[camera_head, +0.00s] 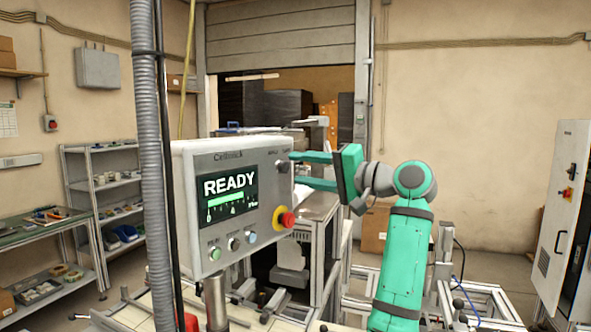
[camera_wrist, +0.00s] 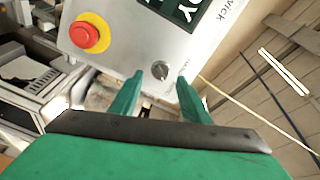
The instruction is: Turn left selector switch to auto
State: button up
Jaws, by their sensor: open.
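A light grey control box (camera_head: 235,168) shows a READY screen. A selector knob (camera_head: 282,167) is at the upper right of its face. The wrist view shows this round silver knob (camera_wrist: 160,71); I cannot read which position it points to. My gripper (camera_head: 294,169) reaches in from the right, open, its two green fingers level with the knob. In the wrist view my gripper (camera_wrist: 160,76) has a fingertip on each side of the knob, and contact cannot be told. Another small dark selector (camera_head: 234,244) is in the bottom row.
A green button (camera_head: 214,254) and a blue button (camera_head: 251,237) flank the lower selector. A grey corrugated hose (camera_head: 148,130) hangs left of the box.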

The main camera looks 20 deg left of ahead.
jog(key=v, duration=0.7)
jog(key=shift+d, duration=0.4)
jog(key=shift+s+d, duration=0.1)
jog(key=shift+d, duration=0.05)
